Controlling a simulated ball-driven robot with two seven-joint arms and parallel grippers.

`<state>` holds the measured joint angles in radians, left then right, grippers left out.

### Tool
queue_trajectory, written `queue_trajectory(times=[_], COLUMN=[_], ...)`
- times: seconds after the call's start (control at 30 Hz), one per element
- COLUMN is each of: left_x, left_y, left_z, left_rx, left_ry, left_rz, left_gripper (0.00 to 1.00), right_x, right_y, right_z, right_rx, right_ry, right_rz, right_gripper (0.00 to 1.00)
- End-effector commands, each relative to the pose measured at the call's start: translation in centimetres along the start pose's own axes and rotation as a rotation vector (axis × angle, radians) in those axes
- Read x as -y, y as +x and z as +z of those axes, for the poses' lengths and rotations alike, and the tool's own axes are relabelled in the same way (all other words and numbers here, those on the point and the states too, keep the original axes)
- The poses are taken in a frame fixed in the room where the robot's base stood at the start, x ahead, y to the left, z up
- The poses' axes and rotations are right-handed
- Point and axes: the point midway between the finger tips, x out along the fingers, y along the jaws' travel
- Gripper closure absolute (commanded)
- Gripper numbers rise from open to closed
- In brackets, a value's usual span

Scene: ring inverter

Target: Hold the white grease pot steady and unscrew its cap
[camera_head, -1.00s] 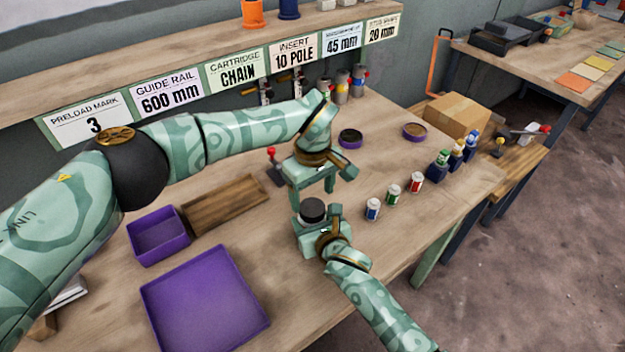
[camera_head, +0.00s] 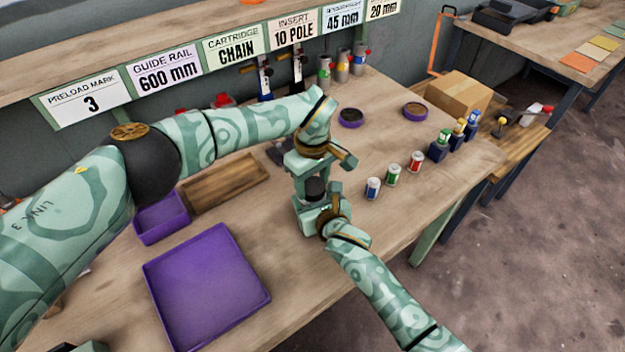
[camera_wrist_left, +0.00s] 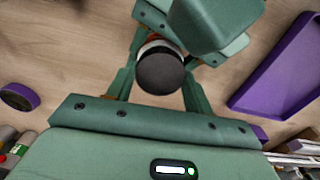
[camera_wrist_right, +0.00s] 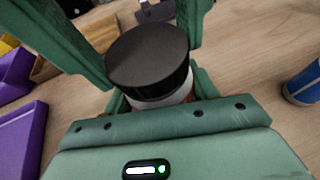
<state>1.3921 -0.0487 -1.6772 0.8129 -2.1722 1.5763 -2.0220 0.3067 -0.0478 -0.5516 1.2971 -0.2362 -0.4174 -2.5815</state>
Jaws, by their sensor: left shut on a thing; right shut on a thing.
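The grease pot stands upright between my grippers, its black cap (camera_head: 316,187) on top. In the right wrist view a strip of the white pot (camera_wrist_right: 168,97) shows under the cap (camera_wrist_right: 150,58). My right gripper (camera_head: 318,208) is shut on the pot body from the near side; its fingertips are mostly hidden. My left gripper (camera_head: 316,178) comes from above and behind, shut on the cap with a finger on either side. The left wrist view shows the cap (camera_wrist_left: 160,72) between these fingers. The pot's lower part is hidden.
Three small cans with blue (camera_head: 373,188), green (camera_head: 393,175) and red (camera_head: 416,162) labels stand to the right. A large purple tray (camera_head: 206,285), a smaller purple bin (camera_head: 161,218) and a wooden tray (camera_head: 225,182) lie left. The front right table is clear.

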Motion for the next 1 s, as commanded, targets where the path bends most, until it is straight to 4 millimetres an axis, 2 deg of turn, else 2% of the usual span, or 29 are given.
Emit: queue_trajectory(times=[0.2,0.3,0.57,0.6,0.67,0.7,1.0], left_x=[-0.03,-0.03,-0.04,-0.04,-0.04,-0.04,0.01], left_y=[-0.06,-0.06,-0.07,-0.07,-0.08,-0.07,-0.03], left_z=[-0.05,-0.05,-0.04,-0.04,-0.05,-0.03,0.15], left_rx=[-0.002,-0.002,-0.002,-0.002,-0.002,-0.002,0.003], left_ry=[-0.402,-0.509,-0.532,-0.532,-0.531,-0.531,-0.53], left_rz=[0.002,0.001,0.002,0.002,0.002,0.002,-0.003], left_gripper=[0.76,0.76,0.76,0.46,0.29,0.27,0.27], right_x=[-0.09,-0.1,-0.11,-0.11,-0.11,-0.1,0.11], right_y=[-0.01,-0.01,-0.01,-0.01,-0.01,-0.01,0.02], right_z=[0.0,0.0,0.0,0.0,0.0,0.0,0.0], right_rx=[0.0,0.0,0.0,0.0,0.0,0.0,-0.001], right_ry=[0.0,0.0,0.0,0.001,0.0,0.0,0.0], right_rz=[0.002,0.002,0.002,0.002,0.002,0.002,-0.002], right_gripper=[1.0,1.0,1.0,1.0,1.0,1.0,1.0])
